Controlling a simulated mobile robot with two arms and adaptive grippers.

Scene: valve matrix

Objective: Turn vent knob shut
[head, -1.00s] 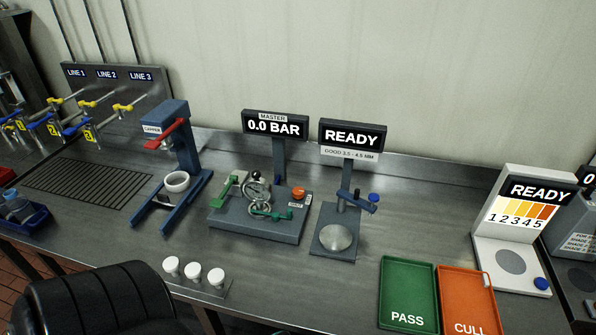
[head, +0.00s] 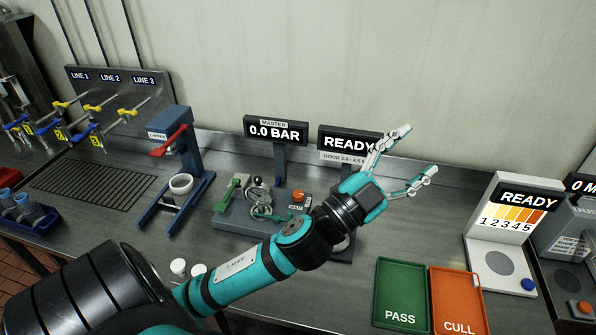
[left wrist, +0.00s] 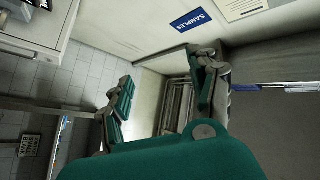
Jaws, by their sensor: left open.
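The master station (head: 232,222) has a grey base with a 0.0 BAR sign (head: 275,132) behind it. On it are a round handwheel or gauge (head: 259,190), a green upright lever (head: 230,192), a green flat handle (head: 268,215) and an orange knob (head: 298,197). A small label by the orange knob is too small to read, so I cannot tell for certain which part is the vent knob. My left gripper (head: 417,152) is open and empty, up and right of the station, before the READY sign. It also shows in the left wrist view (left wrist: 165,82), facing away from the bench. My right gripper is not in view.
My left arm crosses the front of the bench and partly hides the gauge station (head: 342,256) and white cups (head: 178,267). The blue capper (head: 188,150) stands left. A green PASS tray (head: 385,290) and orange CULL tray (head: 440,285) lie right.

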